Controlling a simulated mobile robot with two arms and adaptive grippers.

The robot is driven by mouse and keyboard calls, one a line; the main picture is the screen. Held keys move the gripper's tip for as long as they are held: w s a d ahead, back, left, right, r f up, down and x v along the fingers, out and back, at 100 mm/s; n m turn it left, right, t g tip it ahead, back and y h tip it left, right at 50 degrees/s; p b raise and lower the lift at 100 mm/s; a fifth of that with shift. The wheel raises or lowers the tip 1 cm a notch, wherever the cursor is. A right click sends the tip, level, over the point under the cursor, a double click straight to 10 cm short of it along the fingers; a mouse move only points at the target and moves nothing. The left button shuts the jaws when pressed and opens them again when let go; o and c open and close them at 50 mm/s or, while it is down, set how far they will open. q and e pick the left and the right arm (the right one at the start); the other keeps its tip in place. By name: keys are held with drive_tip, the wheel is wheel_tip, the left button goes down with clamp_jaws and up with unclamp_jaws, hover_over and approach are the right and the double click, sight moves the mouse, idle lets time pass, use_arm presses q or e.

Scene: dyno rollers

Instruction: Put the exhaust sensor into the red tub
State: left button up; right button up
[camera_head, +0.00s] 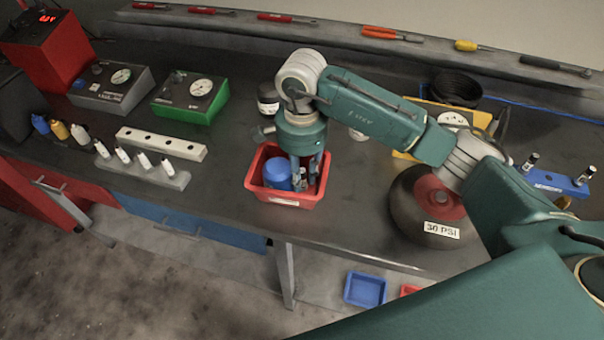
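The red tub (256,187) stands near the front edge of the bench and holds a blue cylindrical object (277,172). My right gripper (307,181) points down into the right side of the tub, with its fingers below the rim. Whether anything is between the fingers is too small to tell. A blue rack (548,181) with lettering on its front, at the far right, carries upright dark sensor-like parts (530,162) with pale bands. I cannot tell which part is the exhaust sensor. My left gripper is not in view.
A roller wheel marked 30 PSI (408,208) stands right of the tub, under my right arm. White rack blocks (162,143) and gauge boxes (190,98) stand left. A blue tray (366,289) lies below the bench.

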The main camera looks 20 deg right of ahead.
sight(302, 170)
drive_tip(key=shift+r, duration=0.25)
wheel_tip(302, 170, up, 11)
drive_tip(key=b, duration=0.2)
drive_tip(key=shift+f+b, duration=0.2)
drive_tip(key=shift+b, duration=0.15)
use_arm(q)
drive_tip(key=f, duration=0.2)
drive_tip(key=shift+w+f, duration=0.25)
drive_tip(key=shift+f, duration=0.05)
use_arm(e)
drive_tip(key=shift+r, duration=0.6)
